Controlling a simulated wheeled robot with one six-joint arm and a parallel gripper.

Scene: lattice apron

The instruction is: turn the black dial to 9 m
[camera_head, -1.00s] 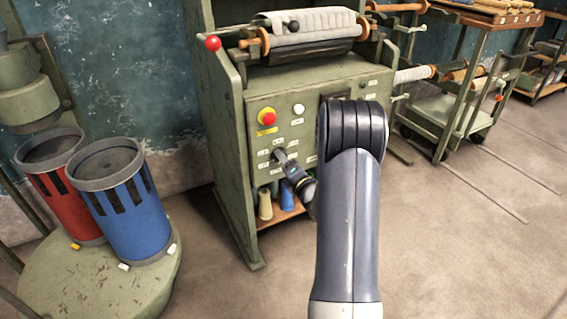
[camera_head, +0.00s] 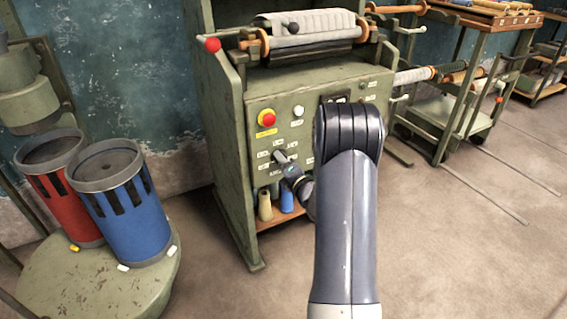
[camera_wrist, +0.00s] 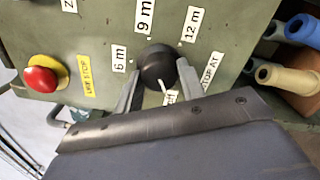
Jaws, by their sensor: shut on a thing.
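The black dial (camera_wrist: 157,67) sits on the green machine panel between printed labels. In the wrist view the 6 m label (camera_wrist: 119,58) is left of it, the 9 m label (camera_wrist: 144,16) above and the 12 m label (camera_wrist: 191,24) at upper right. A white mark on the dial points down towards a label partly hidden by my gripper, away from 9 m. My gripper (camera_wrist: 160,78) is shut on the dial, one finger on each side. In the head view my gripper (camera_head: 283,160) is at the panel and mostly covers the dial.
A red button (camera_wrist: 41,80) on a yellow base is left of the dial. Pale and blue cones (camera_head: 265,205) stand on the shelf below. A blue bin (camera_head: 122,205) and a red bin (camera_head: 52,185) stand at left. The floor in front is clear.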

